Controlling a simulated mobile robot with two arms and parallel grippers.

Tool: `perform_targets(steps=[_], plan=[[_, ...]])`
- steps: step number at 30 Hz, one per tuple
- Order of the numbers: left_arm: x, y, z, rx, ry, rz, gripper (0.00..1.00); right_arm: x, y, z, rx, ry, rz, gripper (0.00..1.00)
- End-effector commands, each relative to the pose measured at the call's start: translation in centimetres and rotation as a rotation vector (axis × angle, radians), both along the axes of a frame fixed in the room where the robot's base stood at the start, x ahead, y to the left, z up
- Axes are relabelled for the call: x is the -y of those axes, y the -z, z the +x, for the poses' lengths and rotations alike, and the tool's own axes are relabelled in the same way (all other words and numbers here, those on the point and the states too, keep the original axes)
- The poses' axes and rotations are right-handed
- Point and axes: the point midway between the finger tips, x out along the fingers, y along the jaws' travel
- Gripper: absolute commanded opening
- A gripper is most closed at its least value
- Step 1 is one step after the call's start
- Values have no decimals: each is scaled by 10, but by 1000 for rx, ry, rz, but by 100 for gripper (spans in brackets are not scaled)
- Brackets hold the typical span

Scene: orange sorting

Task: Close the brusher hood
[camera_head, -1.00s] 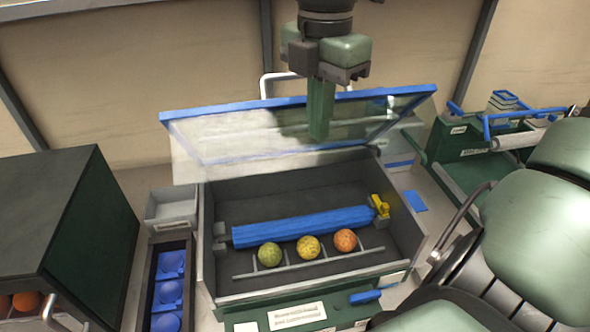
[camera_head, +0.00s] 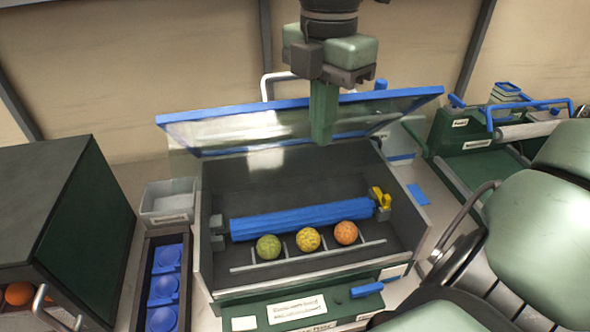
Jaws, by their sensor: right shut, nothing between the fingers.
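The brusher is an open grey box (camera_head: 208,258) with a blue roller (camera_head: 300,221) inside. Its hood (camera_head: 250,135) is a clear panel with a blue front edge, tilted up over the box and partly open. My right gripper (camera_head: 322,135) comes down from the top, shut and empty, its green fingers overlapping the hood in the picture. Whether the fingers touch the hood is unclear. In front of the roller, a green (camera_head: 269,247), a yellow (camera_head: 308,239) and an orange ball (camera_head: 345,232) sit on a rack. My left gripper is not in view.
A dark cabinet (camera_head: 60,210) holding oranges stands at the left. A grey bin (camera_head: 168,203) and a tray with blue cups (camera_head: 163,287) lie beside the box. A green machine with a blue handle (camera_head: 500,117) stands at the back right.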

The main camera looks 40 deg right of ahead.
Motion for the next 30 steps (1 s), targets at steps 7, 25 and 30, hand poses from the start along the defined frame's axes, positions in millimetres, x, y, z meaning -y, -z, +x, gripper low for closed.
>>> perform_targets(steps=[7,25,30], plan=[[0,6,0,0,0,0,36,8,9,10,29,10,-16,0],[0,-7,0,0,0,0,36,-3,-20,-9,32,9,-17,0],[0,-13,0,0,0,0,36,-7,-31,-17,33,8,-19,0]])
